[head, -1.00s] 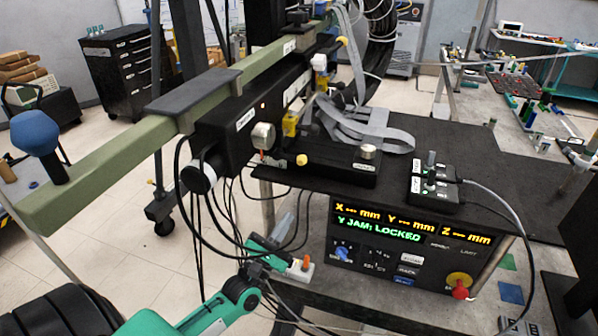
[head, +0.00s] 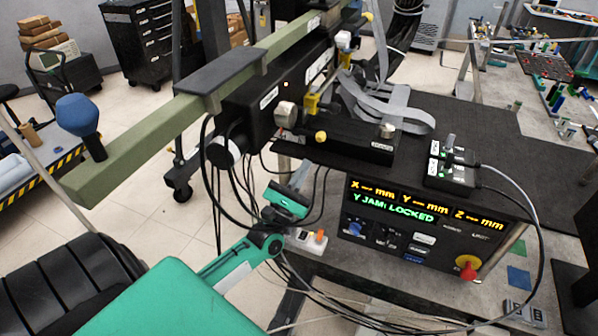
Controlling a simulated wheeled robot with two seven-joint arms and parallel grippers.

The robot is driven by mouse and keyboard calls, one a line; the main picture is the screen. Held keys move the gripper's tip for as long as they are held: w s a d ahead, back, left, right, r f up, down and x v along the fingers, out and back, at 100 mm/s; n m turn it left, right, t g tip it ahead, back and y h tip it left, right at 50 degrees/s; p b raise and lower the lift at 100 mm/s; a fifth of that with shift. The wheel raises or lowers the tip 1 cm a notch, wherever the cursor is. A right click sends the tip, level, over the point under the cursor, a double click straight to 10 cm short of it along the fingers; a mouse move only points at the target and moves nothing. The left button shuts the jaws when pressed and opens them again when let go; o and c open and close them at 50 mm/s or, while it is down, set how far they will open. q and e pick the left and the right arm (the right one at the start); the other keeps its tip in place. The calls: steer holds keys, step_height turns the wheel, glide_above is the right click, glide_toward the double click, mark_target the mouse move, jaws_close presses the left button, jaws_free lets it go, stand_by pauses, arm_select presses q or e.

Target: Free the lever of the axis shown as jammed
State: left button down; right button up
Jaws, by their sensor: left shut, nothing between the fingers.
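The control panel's display (head: 405,208) shows X, Y and Z rows without numbers and a green line "Y JAM: LOCKED". Several yellow levers or knobs sit on the dark machine: one (head: 311,104) beside a silver knob on the black carriage (head: 262,107), one (head: 345,60) further back, and a round knob (head: 320,137) on the black base. Their labels are too small to read, so I cannot tell which is the Y lever. My left gripper (head: 300,174) is shut and empty, low in front of the machine, left of the panel and apart from the levers. My right gripper is not in view.
Black cables (head: 216,180) hang near my left gripper. A white power strip (head: 306,242) with an orange switch lies below it. A switch box (head: 450,166) stands on the black top. The green beam (head: 150,135) with a blue knob (head: 80,115) extends left.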

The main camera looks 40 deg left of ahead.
mark_target(309, 133)
arm_select(q)
steer(key=p+x, duration=0.2)
steer(key=x, duration=0.2)
steer(key=shift+w+r, duration=0.15)
steer(key=shift+r, duration=0.1)
steer(key=shift+w+r, duration=0.25)
steer(key=shift+w, duration=0.3)
